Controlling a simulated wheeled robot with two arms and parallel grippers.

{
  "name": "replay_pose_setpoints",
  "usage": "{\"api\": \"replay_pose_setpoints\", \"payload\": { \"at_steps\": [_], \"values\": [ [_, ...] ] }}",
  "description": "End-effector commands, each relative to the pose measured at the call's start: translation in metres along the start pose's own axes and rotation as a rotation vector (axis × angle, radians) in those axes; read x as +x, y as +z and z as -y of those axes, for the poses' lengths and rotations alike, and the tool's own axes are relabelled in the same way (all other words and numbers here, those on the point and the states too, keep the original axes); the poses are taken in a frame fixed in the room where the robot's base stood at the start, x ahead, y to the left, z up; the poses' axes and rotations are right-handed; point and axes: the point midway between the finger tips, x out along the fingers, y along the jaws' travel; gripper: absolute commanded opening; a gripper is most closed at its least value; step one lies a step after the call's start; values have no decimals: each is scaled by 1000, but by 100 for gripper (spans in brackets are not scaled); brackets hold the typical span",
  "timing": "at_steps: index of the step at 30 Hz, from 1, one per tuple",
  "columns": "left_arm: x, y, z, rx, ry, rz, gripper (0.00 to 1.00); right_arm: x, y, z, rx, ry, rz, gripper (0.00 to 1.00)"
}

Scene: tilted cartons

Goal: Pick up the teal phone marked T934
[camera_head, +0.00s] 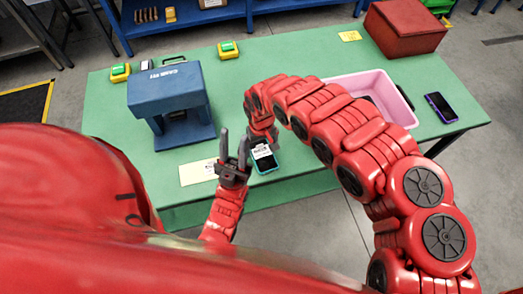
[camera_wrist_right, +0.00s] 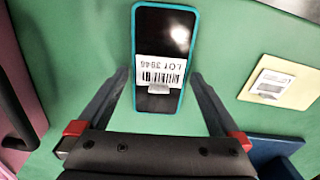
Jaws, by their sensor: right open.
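A phone in a teal case (camera_head: 266,165) lies screen up on the green table near its front edge. In the right wrist view the teal phone (camera_wrist_right: 165,35) has a white barcode label (camera_wrist_right: 161,70) that appears to read "LOT 3946"; I see no T934 on it. My right gripper (camera_wrist_right: 158,82) is open, its fingers apart on either side of the phone's near part, not closed on it. In the head view my right gripper (camera_head: 272,137) is over the phone's far end and partly hidden by the arm. My left gripper (camera_head: 233,147) is open and empty, left of the phone, fingers up.
A blue press-like stand (camera_head: 165,90) is at left, with a pale card (camera_head: 197,172) before it. A pink bin (camera_head: 345,82) is behind my right arm. A purple-cased phone (camera_head: 441,107) lies at right. A red box (camera_head: 405,30) stands at the back.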

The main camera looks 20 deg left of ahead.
Motion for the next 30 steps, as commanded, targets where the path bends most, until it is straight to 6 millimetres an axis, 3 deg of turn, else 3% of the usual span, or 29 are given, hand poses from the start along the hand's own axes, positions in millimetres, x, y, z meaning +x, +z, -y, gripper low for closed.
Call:
{"api": "replay_pose_setpoints", "payload": {
  "at_steps": [10,23,30],
  "values": [
    [1,0,0,0,0,0,37,8,0,0,1,1,0,100],
    [1,0,0,0,0,0,37,7,0,-1,1,1,0,24],
    [1,0,0,0,0,0,37,7,0,-1,1,1,0,21]
  ]
}}
